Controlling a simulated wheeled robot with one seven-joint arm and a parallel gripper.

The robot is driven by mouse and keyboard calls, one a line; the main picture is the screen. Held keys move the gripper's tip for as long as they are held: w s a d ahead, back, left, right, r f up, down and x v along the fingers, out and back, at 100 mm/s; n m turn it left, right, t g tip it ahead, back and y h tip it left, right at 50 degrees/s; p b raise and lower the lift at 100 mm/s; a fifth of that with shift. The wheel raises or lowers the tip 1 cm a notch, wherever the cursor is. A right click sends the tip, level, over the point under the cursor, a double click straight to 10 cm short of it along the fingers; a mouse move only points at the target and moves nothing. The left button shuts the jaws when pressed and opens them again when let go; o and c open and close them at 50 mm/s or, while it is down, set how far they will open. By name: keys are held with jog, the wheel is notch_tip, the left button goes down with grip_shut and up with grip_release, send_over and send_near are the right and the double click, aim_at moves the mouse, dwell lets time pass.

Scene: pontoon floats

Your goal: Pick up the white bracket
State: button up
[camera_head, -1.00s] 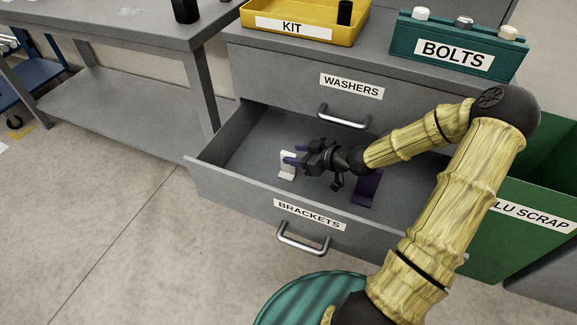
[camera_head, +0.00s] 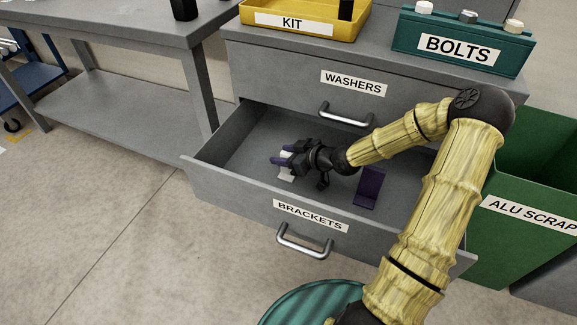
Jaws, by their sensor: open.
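The white bracket (camera_head: 286,176) stands in the open drawer labelled BRACKETS (camera_head: 215,180), towards its left part. Its upright plate is mostly hidden behind my gripper; part of its base shows below. My gripper (camera_head: 280,157) is inside the drawer, pointing left, with its purple-tipped fingers open at the bracket's upright plate. The fingers seem to lie on either side of the plate, but I cannot tell whether they touch it. A dark purple bracket (camera_head: 369,187) stands in the same drawer to the right, behind my wrist.
The closed WASHERS drawer (camera_head: 300,78) is above the open one. A yellow KIT tray (camera_head: 330,27) and a teal BOLTS box (camera_head: 460,45) are on top. A green scrap bin (camera_head: 520,230) stands right of the drawer. A grey workbench (camera_head: 110,30) is at left.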

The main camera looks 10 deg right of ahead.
grip_shut()
jog(key=shift+r+p, duration=0.35)
jog(key=shift+r, duration=0.2)
notch_tip(320, 180, up, 7)
jog(key=p, duration=0.3)
jog(key=shift+s+d+f+p, duration=0.15)
jog(key=shift+p, duration=0.25)
jog(key=s+d+p, duration=0.6)
jog(key=s+d, duration=0.6)
jog(key=s, duration=0.1)
jog(key=shift+f, duration=0.4)
